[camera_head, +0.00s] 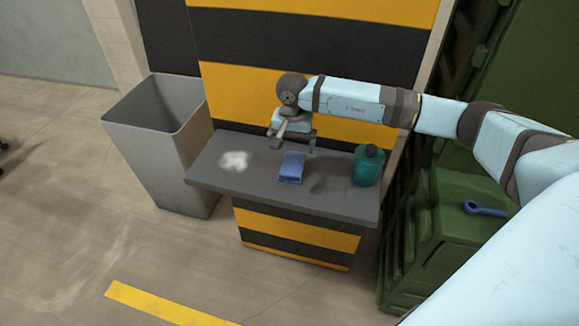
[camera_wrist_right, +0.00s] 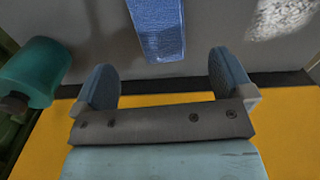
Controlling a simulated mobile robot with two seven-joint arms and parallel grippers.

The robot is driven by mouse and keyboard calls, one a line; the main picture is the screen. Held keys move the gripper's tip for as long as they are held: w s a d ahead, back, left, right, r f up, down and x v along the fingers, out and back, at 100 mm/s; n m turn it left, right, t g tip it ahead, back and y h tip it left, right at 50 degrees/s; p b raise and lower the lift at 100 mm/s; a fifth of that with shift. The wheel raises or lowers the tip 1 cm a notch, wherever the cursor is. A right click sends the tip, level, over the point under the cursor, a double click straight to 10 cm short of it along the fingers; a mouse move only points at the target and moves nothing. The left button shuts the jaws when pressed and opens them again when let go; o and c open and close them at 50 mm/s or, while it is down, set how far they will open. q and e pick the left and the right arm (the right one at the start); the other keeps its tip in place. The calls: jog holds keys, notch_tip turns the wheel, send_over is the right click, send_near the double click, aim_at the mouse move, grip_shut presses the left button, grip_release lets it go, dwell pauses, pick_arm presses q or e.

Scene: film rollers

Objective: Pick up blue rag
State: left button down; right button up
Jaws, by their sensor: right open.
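The blue rag (camera_head: 291,167) lies on the grey shelf (camera_head: 330,203), a small folded blue block near its middle. It also shows in the right wrist view (camera_wrist_right: 157,28), at the top centre, beyond and roughly between the fingers. My right gripper (camera_head: 294,144) is above the shelf, just behind the rag in the head view. In the right wrist view the right gripper (camera_wrist_right: 160,82) has its two blue-grey fingers wide apart with nothing between them. My left gripper is not in view.
A teal bottle (camera_head: 368,166) stands on the shelf right of the rag. A white powdery patch (camera_head: 234,160) lies left of it. A grey bin (camera_head: 160,140) stands left of the shelf. A blue tool (camera_head: 484,209) lies on the green cabinet (camera_head: 440,235) at right.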

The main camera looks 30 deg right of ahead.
aim_at(292, 163)
notch_tip(292, 163, down, 3)
jog(key=shift+f, duration=0.1)
jog(key=shift+w+f+p, duration=0.1)
jog(key=shift+f+p, duration=0.5)
jog(key=shift+f, duration=2.05)
jog(key=c, duration=1)
jog(key=shift+r, duration=0.1)
notch_tip(292, 163, up, 20)
jog(key=b, duration=0.1)
jog(key=shift+b, duration=0.35)
